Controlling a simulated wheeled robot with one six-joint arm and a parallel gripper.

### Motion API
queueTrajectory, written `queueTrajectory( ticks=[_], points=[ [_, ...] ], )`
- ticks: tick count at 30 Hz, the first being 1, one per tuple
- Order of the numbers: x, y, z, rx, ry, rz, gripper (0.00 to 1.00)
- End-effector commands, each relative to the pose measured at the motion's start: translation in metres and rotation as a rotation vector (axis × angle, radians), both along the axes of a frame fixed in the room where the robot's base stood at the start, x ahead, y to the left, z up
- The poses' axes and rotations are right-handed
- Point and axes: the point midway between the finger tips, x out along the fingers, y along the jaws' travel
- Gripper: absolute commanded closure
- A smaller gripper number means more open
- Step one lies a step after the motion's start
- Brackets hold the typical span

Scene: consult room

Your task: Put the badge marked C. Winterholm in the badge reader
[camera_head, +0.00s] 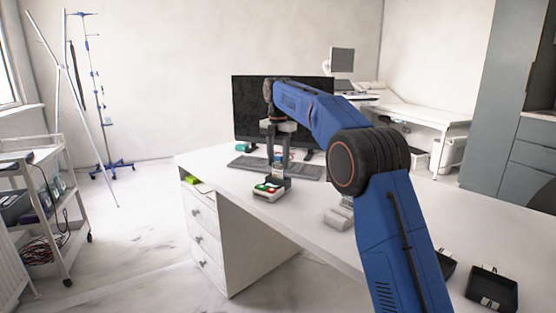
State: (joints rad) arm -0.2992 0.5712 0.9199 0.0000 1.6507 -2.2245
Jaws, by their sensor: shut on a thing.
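My gripper (279,170) points down over the white desk, in front of the monitor. It is shut on a badge, which is mostly hidden by the fingers at this size; no name on it can be read. Right at the fingertips stands a small pale device with a red and a green spot on top (268,195), which looks like the badge reader. I cannot tell whether the badge touches it or is inside it.
A keyboard (250,163) and a dark monitor (251,112) are behind the gripper. A pale device (338,218) stands right of the reader, partly behind my arm. A black tray (491,288) lies at the desk's right.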

Motion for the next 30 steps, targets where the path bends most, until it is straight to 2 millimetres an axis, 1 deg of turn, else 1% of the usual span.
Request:
queueTrajectory(
  ticks=[14, 30],
  points=[
    [0.000, 0.000, -0.001, 0.000, 0.000, 0.000, 0.80],
    [0.000, 0.000, -0.011, 0.000, 0.000, 0.000, 0.80]
  ],
)
